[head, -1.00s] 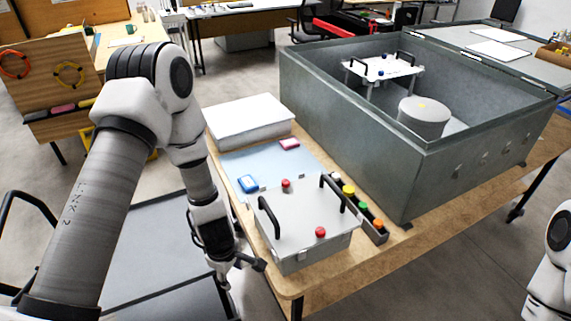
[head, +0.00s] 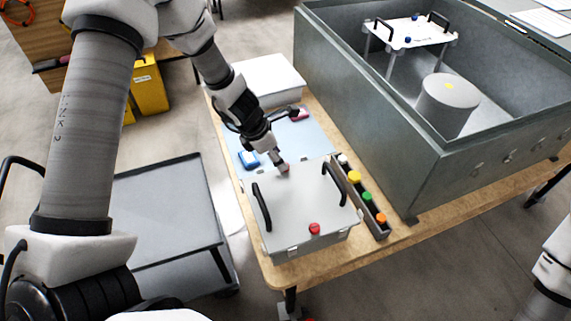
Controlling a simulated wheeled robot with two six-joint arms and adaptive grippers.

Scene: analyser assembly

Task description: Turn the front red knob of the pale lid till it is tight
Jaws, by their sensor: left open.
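The pale lid (head: 290,205) sits on a grey box on the table and has two black handles. One red knob (head: 314,228) stands clear at its near edge, with nothing touching it. The other red knob (head: 285,169), at the far edge, is mostly hidden by my left gripper (head: 281,163). That gripper points down at this far knob with its fingers open; whether they touch it I cannot tell. My right arm shows only at the right edge, and its gripper is out of view.
A narrow rack with coloured caps (head: 367,197) stands right of the lid. A blue item (head: 249,160) and a pink item (head: 299,115) lie on the blue mat (head: 315,139). A large open grey case (head: 375,125) blocks the right side. A white box (head: 268,80) stands behind.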

